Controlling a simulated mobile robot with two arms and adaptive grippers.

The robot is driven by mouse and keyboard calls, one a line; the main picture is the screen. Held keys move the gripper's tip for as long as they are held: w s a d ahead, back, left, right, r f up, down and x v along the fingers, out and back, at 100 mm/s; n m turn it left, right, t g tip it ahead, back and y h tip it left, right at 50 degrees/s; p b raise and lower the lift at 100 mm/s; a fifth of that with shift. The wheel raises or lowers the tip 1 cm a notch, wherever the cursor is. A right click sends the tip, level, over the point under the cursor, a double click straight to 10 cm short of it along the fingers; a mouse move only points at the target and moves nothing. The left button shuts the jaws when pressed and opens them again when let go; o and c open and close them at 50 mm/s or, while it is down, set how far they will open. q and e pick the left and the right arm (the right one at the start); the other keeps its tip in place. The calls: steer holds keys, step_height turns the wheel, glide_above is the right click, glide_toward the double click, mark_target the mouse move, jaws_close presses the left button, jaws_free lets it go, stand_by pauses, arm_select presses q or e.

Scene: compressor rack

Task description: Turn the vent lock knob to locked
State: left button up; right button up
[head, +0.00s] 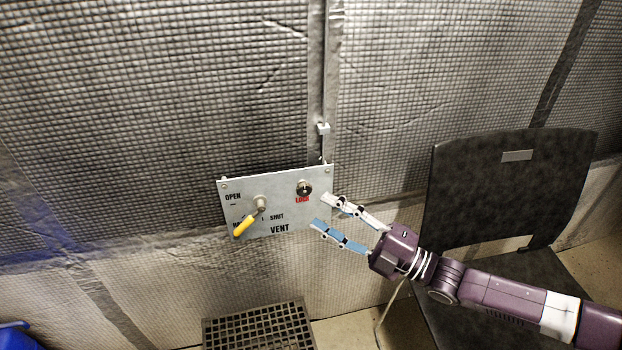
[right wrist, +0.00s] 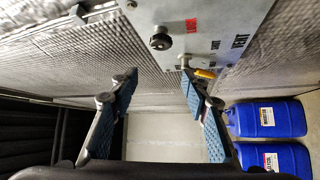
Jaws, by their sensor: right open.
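The vent panel (head: 285,212) is a pale metal plate on the quilted wall. The dark lock knob (head: 304,189) sits at its upper right, above a red LOCK label. The knob also shows in the right wrist view (right wrist: 161,42), beyond the fingers and near the top. A lever with a yellow handle (head: 245,225) angles down-left on the panel's left half. My right gripper (head: 318,209) is open and empty, its fingertips at the panel's right edge, just right of and below the knob. It does not touch the knob. My left gripper is out of view.
A black chair (head: 511,190) stands to the right, behind my right arm. A black grate (head: 260,328) lies below the panel. Blue jugs (right wrist: 268,119) show at the right wrist view's right side. A small bracket (head: 323,129) is on the wall above the panel.

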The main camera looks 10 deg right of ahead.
mark_target(308, 192)
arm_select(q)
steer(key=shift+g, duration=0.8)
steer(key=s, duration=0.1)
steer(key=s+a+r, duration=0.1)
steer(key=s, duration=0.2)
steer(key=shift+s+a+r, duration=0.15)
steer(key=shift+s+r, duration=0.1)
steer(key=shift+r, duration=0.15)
arm_select(e)
steer(key=shift+h, duration=0.7)
steer(key=w, duration=0.2)
steer(key=w+a, duration=0.1)
steer(key=w, duration=0.1)
steer(key=w+a, duration=0.1)
steer(key=w, duration=0.2)
steer(key=shift+a+r, duration=0.15)
steer(key=shift+r, duration=0.15)
steer(key=shift+c, duration=0.2)
steer(key=c, duration=1.1)
arm_select(q)
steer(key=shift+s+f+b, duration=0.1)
steer(key=shift+b, duration=0.2)
